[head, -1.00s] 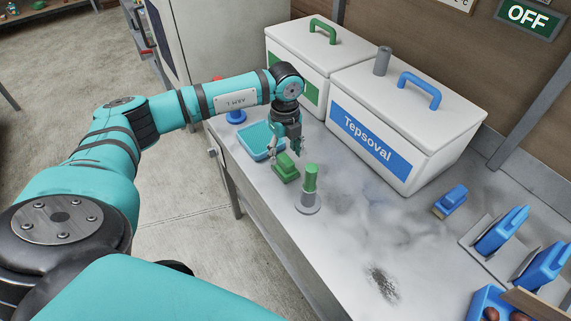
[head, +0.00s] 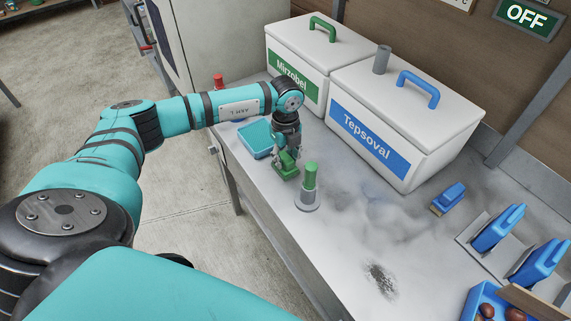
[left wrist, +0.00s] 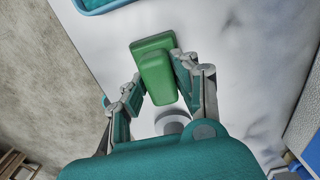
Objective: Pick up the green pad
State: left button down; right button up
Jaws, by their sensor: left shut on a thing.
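The green pad (head: 287,172) is a green block with a raised grip on top. It is at the worktop's left part, beside the teal tray. In the head view my left gripper (head: 287,155) is right over it with its fingers down around the grip. In the left wrist view the pad (left wrist: 155,47) sits between the fingers of the left gripper (left wrist: 158,72), which is shut on it. I cannot tell whether the pad's underside touches the worktop. My right gripper is not in view.
A green-topped cylinder in a grey round holder (head: 307,201) stands close to the pad's right. The teal tray (head: 256,139) is to its left. Two white lidded bins, Mirzobel (head: 283,44) and Tepsoval (head: 415,163), stand behind. A blue brush (head: 450,197) lies right; the worktop's middle is clear.

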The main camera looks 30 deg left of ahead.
aim_at(285, 157)
pick_arm(q)
jog(key=shift+r, duration=0.1)
jog(key=shift+r+b, duration=0.4)
jog(key=shift+r, duration=0.15)
notch_tip(285, 157, up, 2)
jog(key=shift+s+r+b, duration=0.1)
jog(key=shift+s+b, duration=0.05)
jog(key=shift+b, duration=0.4)
jog(key=s+d+b, duration=0.2)
jog(key=s, duration=0.5)
jog(key=s+d+r+b, duration=0.1)
jog(key=s+d, duration=0.1)
jog(key=s, duration=0.6)
jog(key=shift+d+r+b, duration=0.15)
jog(key=shift+r+b, duration=0.15)
jog(key=shift+b, duration=0.1)
